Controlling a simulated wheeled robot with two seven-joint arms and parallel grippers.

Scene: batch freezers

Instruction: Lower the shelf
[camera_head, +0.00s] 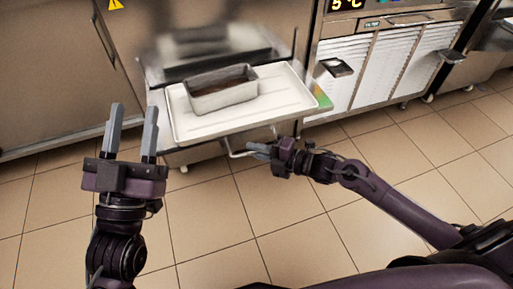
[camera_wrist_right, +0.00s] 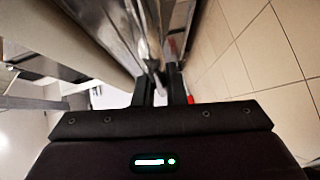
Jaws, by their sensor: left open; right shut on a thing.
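The metal shelf (camera_head: 156,100) juts out from the front of a machine, below its steel upper part. A white tray (camera_head: 285,98) lies on it, with a grey rectangular pan (camera_head: 222,90) on the tray. My right gripper (camera_head: 258,150) is at the shelf's front right, below the tray, shut on a thin metal handle bar (camera_head: 237,154). In the right wrist view its fingers (camera_wrist_right: 161,82) close around a metal rod, partly hidden. My left gripper (camera_head: 132,125) is open and empty, fingers up, left of the tray and apart from it.
A steel cabinet (camera_head: 50,70) stands at the left. A machine with white louvred panels (camera_head: 385,70) and a display stands at the right. A small black-topped ledge (camera_head: 334,67) juts out near the tray's right corner. The tiled floor (camera_head: 300,220) in front is clear.

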